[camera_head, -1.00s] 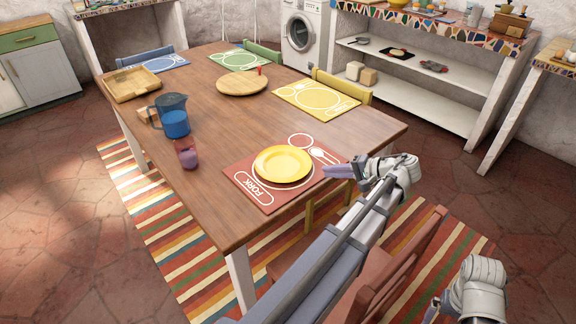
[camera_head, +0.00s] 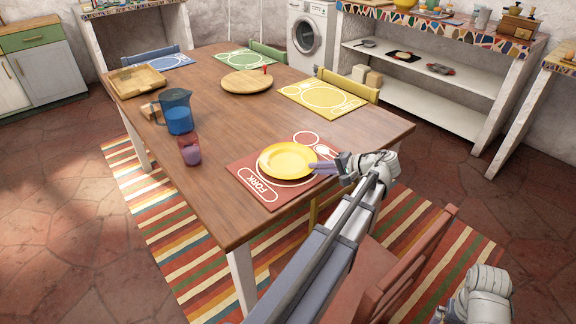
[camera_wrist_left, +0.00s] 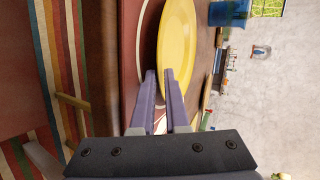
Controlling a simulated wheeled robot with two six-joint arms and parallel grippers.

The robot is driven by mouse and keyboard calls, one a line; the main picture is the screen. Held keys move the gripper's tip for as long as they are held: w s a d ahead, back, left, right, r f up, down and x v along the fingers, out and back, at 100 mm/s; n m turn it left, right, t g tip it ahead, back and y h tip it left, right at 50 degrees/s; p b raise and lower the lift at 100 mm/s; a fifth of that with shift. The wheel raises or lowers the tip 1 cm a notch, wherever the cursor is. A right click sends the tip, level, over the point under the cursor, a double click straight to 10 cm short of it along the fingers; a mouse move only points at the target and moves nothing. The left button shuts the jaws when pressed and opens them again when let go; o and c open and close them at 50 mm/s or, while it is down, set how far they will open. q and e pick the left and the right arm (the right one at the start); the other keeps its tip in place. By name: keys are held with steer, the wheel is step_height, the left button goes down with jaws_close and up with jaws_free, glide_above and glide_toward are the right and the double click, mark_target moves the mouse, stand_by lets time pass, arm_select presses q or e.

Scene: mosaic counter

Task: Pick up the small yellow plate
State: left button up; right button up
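The small yellow plate (camera_head: 287,160) lies flat on the red placemat (camera_head: 256,192) near the table's front edge. My left gripper (camera_head: 314,166) comes in from the right side of the plate, with its fingertips at the rim. In the left wrist view the two purple-grey fingers (camera_wrist_left: 160,73) stand a little apart, and the yellow plate (camera_wrist_left: 180,40) shows beyond and between them. Whether they touch the rim I cannot tell. My right gripper (camera_head: 438,314) is at the bottom right, mostly cut off by the frame, away from the table.
A purple cup (camera_head: 190,150) and a blue pitcher (camera_head: 177,112) stand left of the plate. A round wooden board (camera_head: 246,81), a wooden tray (camera_head: 137,80) and a yellow placemat (camera_head: 323,97) lie farther back. A red chair (camera_head: 405,275) stands at the front right.

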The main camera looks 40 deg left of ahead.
arm_select(q)
jaws_close()
stand_by(1.3)
steer(key=shift+r, duration=0.15)
